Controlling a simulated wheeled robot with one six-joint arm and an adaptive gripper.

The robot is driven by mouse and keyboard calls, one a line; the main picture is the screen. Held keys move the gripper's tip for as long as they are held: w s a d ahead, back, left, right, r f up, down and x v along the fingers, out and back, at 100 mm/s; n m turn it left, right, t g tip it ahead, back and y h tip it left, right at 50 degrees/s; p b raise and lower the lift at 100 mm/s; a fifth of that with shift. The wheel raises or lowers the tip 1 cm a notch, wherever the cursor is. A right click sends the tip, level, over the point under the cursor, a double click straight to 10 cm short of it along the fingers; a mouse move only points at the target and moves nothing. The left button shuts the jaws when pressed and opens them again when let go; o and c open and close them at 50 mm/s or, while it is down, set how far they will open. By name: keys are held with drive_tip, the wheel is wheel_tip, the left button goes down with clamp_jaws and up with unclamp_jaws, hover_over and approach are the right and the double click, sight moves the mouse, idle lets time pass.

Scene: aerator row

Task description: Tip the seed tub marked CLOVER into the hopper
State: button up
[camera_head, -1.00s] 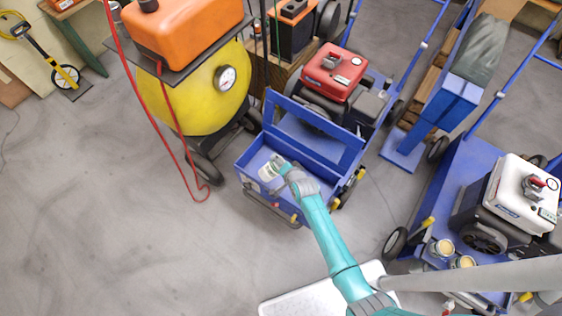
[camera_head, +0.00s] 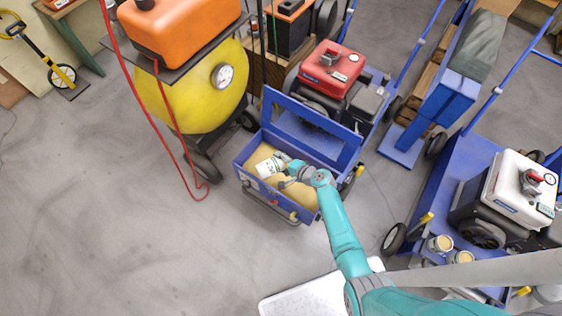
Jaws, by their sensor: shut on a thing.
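The seed tub (camera_head: 267,168) is a small white container with dark print too small to read. It is tilted over the open blue hopper (camera_head: 243,176) of the aerator with the red engine. My gripper (camera_head: 279,165) is shut on the tub from its right side. A layer of tan seed (camera_head: 300,194) covers much of the hopper floor. The tub's mouth and the inside of the tub are hidden from this view.
Two more tubs with tan contents, one (camera_head: 440,244) and another (camera_head: 461,257), stand on the blue machine with the white engine (camera_head: 520,195). A yellow tank (camera_head: 200,95) with a red hose (camera_head: 170,130) stands left of the hopper.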

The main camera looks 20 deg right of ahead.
drive_tip(key=shift+d+f+m+y, duration=0.1)
drive_tip(key=shift+f+m+y, duration=0.3)
drive_tip(key=shift+m+y, duration=0.5)
drive_tip(key=m+t+y, duration=0.1)
drive_tip(key=m+y, duration=0.1)
drive_tip(key=shift+r+y, duration=0.1)
drive_tip(key=shift+y, duration=0.2)
drive_tip(key=shift+r, duration=0.1)
idle(1.2)
